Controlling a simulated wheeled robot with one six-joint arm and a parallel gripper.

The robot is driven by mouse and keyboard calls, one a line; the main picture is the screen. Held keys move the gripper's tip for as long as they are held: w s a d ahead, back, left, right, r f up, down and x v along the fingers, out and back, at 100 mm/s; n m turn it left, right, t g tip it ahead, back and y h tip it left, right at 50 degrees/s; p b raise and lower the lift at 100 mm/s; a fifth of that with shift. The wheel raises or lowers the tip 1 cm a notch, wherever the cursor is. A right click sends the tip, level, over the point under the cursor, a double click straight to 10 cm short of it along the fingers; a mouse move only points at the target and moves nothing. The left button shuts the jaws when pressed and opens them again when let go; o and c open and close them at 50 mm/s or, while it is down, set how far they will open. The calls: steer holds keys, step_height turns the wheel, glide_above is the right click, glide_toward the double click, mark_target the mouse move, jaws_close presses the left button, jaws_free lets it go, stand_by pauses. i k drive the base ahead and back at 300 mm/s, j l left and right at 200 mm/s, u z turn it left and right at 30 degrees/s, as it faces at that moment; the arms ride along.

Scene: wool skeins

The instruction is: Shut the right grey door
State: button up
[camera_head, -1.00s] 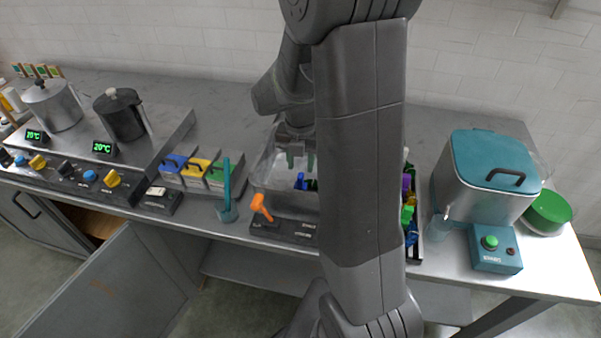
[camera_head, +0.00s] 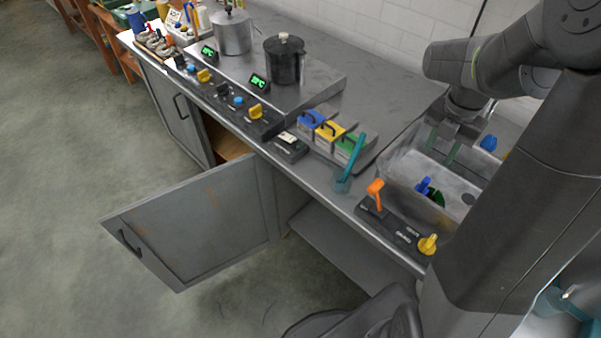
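The right grey door (camera_head: 200,225) hangs wide open from the cabinet under the counter, swung out over the floor. Its black handle (camera_head: 129,242) is near its free left edge. The left grey door (camera_head: 172,115) is shut, with its own black handle. Between the doors a bit of the brown cabinet inside (camera_head: 232,147) shows. My gripper (camera_head: 441,157) is above the metal basin at the right, far from the door. Its two greenish fingers stand apart with nothing seen between them.
The counter holds two pots (camera_head: 284,60) on a heated unit with knobs, blue, yellow and green lidded boxes (camera_head: 329,130), a teal ladle (camera_head: 352,162) and the basin (camera_head: 405,172). An orange lever (camera_head: 376,194) stands at the front edge. The floor (camera_head: 60,180) around the door is clear.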

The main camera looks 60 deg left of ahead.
mark_target(188, 232)
steer(key=u, duration=3.15)
steer(key=i+j+u, duration=0.1)
steer(key=i+u, duration=0.15)
steer(key=u, duration=0.2)
steer(key=i+u, duration=0.25)
steer(key=u, duration=0.25)
steer(key=i+u, duration=0.25)
steer(key=u, duration=0.2)
